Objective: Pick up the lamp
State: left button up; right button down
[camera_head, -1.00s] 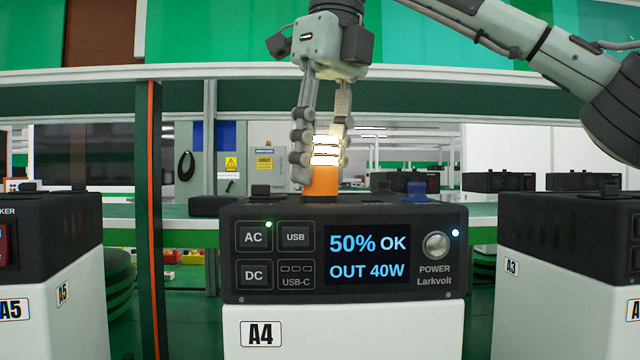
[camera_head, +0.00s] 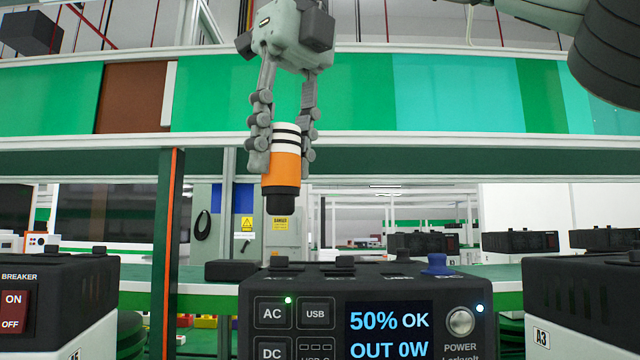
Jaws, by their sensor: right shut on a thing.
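The lamp (camera_head: 284,167) is an orange cylinder with a black base and a white top with dark bands. It is unlit and hangs upright above the power station (camera_head: 300,315) labelled A4 earlier, apart from its top. My right gripper (camera_head: 284,140) is shut on the lamp, one finger on each side. The power station's screen reads "50% OK" and "OUT 0W". My left gripper is not in view.
Another unit with a red breaker switch (camera_head: 14,310) stands at the left, and unit A3 (camera_head: 585,300) at the right. A blue plug (camera_head: 437,265) sits on the power station's top. A green post (camera_head: 168,250) stands behind at the left.

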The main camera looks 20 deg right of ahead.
jog(key=shift+s+a+r, duration=0.25)
jog(key=shift+a+r, duration=0.25)
jog(key=shift+a, duration=0.25)
jog(key=shift+s+a+r, duration=0.2)
jog(key=shift+a+r, duration=0.15)
jog(key=shift+a, duration=0.2)
jog(key=shift+s+a+r, duration=0.2)
jog(key=shift+a+r, duration=0.1)
jog(key=shift+a, duration=0.25)
